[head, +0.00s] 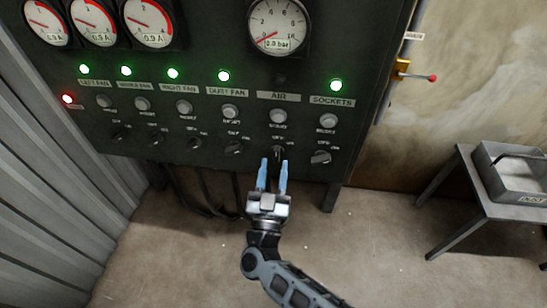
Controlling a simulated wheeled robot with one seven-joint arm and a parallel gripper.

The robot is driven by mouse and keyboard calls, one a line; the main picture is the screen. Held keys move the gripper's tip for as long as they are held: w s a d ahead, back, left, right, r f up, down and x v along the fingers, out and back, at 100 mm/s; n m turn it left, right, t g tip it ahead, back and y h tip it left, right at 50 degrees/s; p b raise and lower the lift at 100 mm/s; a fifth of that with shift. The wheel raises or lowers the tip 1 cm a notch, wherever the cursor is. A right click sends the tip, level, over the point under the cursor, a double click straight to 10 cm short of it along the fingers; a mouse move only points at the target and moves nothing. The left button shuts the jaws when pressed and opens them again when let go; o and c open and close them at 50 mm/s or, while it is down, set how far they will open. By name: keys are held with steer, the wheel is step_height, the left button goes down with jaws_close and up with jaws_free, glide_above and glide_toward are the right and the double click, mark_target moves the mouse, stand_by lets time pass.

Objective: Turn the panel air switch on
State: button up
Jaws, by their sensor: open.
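The dark control panel (205,105) fills the upper part of the head view. Its AIR column has a label (278,96), a pale round reset button (278,116) and a dark rotary switch (277,151) at the bottom. The lamp (280,79) above the AIR label is dark, and the gauge (277,25) above it reads 0.0 bar. My gripper (272,172) is open, with its two blue fingers pointing up at the AIR switch. The fingertips are at or just below the switch, one on each side. I cannot tell whether they touch it.
Other switches flank it: the DUST FAN switch (234,149) to the left and the SOCKETS switch (320,157) to the right. Their lamps are green. A small table (462,192) with a grey tray (490,172) stands at the right. The floor (385,235) between is clear.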

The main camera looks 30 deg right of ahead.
mark_target(277, 153)
steer(key=shift+x, duration=1.45)
steer(key=shift+c, duration=0.2)
steer(key=c, duration=0.7)
